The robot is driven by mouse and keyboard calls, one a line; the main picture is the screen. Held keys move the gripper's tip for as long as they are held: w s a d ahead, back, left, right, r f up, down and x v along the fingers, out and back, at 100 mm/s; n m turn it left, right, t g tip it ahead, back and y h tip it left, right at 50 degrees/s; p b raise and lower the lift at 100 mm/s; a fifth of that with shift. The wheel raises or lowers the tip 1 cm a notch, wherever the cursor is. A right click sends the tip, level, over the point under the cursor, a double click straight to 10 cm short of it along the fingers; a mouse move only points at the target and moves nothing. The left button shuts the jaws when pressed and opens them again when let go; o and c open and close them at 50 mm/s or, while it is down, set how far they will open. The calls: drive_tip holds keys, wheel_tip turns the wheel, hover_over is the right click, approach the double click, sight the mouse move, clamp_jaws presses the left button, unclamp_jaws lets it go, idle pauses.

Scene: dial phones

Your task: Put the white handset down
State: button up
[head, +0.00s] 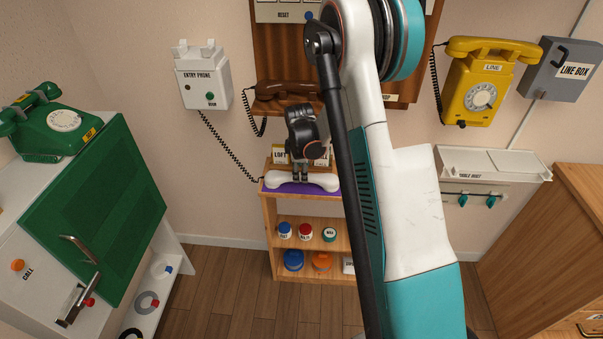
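The white handset (322,183) lies level, left to right, at the purple mat (284,190) on top of a small wooden shelf unit. Whether it rests on the mat or is held just above it, I cannot tell. My gripper (303,176) points down at the middle of the handset, with its dark fingers close on the grip. My own arm hides the right part of the mat. The white entry phone (203,78) hangs on the wall at left with an empty cradle; its black coiled cord (229,147) runs down to the handset's left end.
Small boxes (280,154) stand behind the handset, and a brown handset (286,91) hangs above. Jars (305,232) fill the shelf below. A green phone (55,121) stands left, a yellow phone (482,85) hangs right. Floor (215,280) is clear left of the shelf.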

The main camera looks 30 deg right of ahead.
drive_tip(key=s+a+r+m+t+p, duration=0.15)
drive_tip(key=s+a+r, duration=0.25)
drive_tip(key=r, duration=0.4)
drive_tip(key=s+a+r+m, duration=0.25)
drive_tip(key=s+r, duration=0.25)
drive_tip(key=r, duration=0.4)
drive_tip(key=s+a+r+m+t, duration=0.1)
drive_tip(key=s+a+r, duration=0.35)
drive_tip(key=r, duration=0.35)
drive_tip(key=s+a+r+m+t, duration=0.1)
drive_tip(key=s+a+m, duration=0.2)
drive_tip(key=s, duration=0.5)
drive_tip(key=s+a+r+m+t+y, duration=0.1)
drive_tip(key=s+a+r+m, duration=0.1)
drive_tip(key=s+a, duration=0.3)
drive_tip(key=s+m, duration=0.1)
drive_tip(key=s, duration=0.2)
drive_tip(key=shift+s+r+t, duration=0.3)
drive_tip(key=shift+s+t, duration=0.05)
drive_tip(key=shift+c, duration=0.6)
